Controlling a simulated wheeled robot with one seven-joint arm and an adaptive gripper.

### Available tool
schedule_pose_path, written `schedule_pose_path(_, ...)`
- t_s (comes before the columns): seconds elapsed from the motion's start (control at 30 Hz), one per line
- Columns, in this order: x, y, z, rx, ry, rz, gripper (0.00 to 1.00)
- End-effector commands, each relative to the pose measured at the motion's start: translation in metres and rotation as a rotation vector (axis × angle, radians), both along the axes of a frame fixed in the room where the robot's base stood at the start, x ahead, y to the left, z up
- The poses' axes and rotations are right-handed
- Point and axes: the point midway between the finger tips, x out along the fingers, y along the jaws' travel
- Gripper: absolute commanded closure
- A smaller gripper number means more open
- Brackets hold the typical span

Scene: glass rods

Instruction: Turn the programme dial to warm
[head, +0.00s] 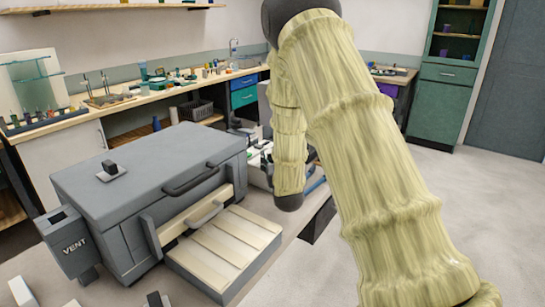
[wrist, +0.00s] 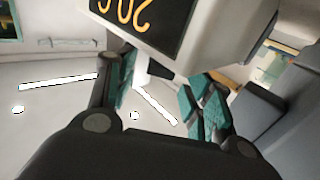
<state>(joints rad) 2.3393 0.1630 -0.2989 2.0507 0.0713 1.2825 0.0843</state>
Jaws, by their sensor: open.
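In the wrist view, my gripper (wrist: 163,92) is open, with teal finger pads at left and right and nothing seen held between them. Just beyond the fingertips is a pale control box (wrist: 215,40) with a dark display (wrist: 145,18) showing orange characters, which appear upside down. A small pale part (wrist: 155,75) sticks out near the box's edge between the fingers; I cannot tell whether it is the programme dial. No dial markings can be read. In the head view, my arm in its yellow-green sleeve hides the gripper and the control box.
In the head view, a grey kiln-like box (head: 150,165) stands at left with a lid handle and a VENT unit (head: 75,248) on its side. A slatted drawer or tray (head: 225,250) extends from its front. A cluttered bench (head: 130,105) runs behind. Open floor (head: 460,200) lies at right.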

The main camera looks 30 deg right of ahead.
Motion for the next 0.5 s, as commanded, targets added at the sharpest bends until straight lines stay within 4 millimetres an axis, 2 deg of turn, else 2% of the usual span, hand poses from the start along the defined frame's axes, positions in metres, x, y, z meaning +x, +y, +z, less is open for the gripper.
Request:
schedule_pose_path(0.3,-0.054,0.022,-0.001,0.001,0.003,0.000,0.48)
schedule_pose_path(0.5,-0.075,0.031,0.000,0.000,0.001,0.000,0.48)
